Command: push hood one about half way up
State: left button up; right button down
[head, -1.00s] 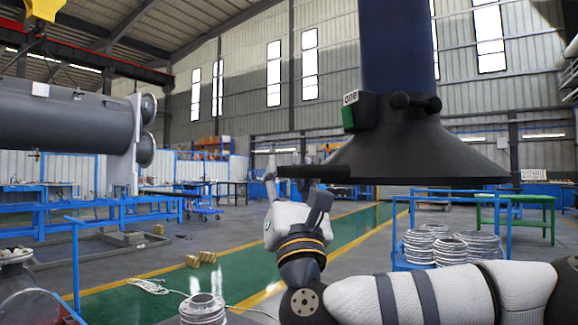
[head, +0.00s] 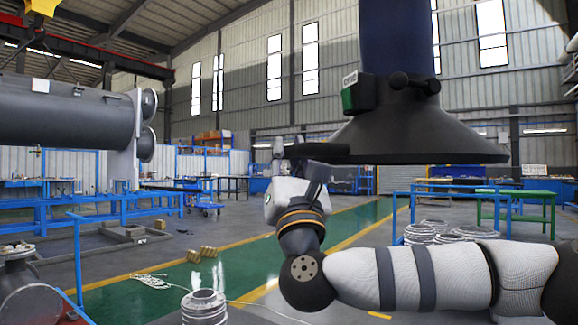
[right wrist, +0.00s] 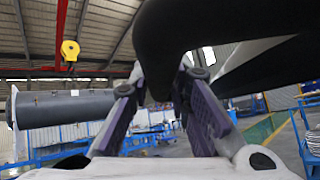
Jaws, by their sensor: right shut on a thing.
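Hood one (head: 420,140) is a wide black flared hood under a dark blue duct (head: 397,45). A small sign reading "one" (head: 350,80) sits on its collar. A flat black handle (head: 320,153) juts from the hood's left rim. My right gripper (head: 290,150) is at this handle, its fingers partly hidden by it in the head view. In the right wrist view the two fingers (right wrist: 160,88) are closed around the dark handle (right wrist: 165,45), which fills the upper middle. My left gripper is not in view.
A large grey vessel (head: 65,120) is at left. The green floor lane (head: 225,265) is mostly clear.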

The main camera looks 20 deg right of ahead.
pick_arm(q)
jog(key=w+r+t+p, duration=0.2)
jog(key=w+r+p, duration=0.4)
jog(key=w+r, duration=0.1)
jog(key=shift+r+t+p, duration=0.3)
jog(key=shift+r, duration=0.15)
pick_arm(e)
notch_tip(320, 180, up, 29)
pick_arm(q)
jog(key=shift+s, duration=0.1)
pick_arm(e)
jog(key=c, duration=1.5)
grip_release()
jog(key=shift+f, duration=0.1)
jog(key=v, duration=1.2)
